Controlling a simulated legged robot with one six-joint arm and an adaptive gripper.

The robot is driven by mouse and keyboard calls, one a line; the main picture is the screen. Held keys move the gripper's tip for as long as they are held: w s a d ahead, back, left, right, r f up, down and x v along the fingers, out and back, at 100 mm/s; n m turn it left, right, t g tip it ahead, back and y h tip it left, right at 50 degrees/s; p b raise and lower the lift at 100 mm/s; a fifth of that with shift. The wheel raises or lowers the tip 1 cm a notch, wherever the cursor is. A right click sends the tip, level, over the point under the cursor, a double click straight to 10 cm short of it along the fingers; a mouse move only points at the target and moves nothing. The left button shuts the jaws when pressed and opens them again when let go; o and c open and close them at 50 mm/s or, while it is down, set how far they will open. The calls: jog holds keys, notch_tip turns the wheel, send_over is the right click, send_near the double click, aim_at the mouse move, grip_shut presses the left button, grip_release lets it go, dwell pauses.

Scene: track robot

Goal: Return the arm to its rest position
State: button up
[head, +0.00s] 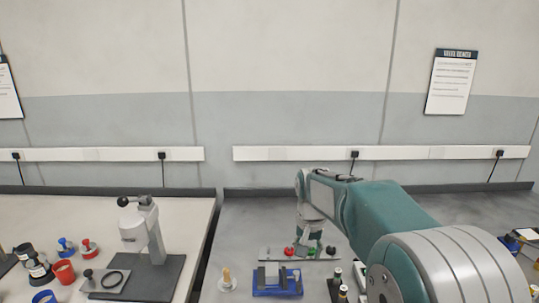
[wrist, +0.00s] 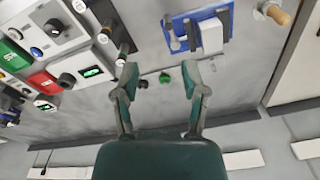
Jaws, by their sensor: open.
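My arm (head: 400,220) reaches from the lower right of the head view over the grey bench, bent at the elbow. My gripper (head: 309,236) hangs fingers-down over a light strip (head: 265,253) with red (head: 288,251), green (head: 311,252) and dark knobs. In the wrist view my gripper (wrist: 161,82) has its two fingers spread with nothing between them. The green knob (wrist: 164,77) shows beyond the gap, next to a dark knob (wrist: 143,84). Whether the fingers touch the strip cannot be told.
A blue fixture with a grey block (head: 277,281) stands in front of the strip. A wooden-handled tool (head: 227,280) is to its left. Switch boxes (wrist: 62,30) crowd the wrist view's left. A press (head: 146,240) and cups stand on the left bench. The wall is behind.

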jog(key=s+d+r+n+t, duration=0.1)
jog(key=s+d+r+t, duration=0.1)
jog(key=s, duration=1.2)
jog(key=s+d+r+n+t, duration=0.2)
jog(key=s+d+r, duration=0.1)
jog(key=s, duration=1)
jog(key=shift+s+t, duration=0.4)
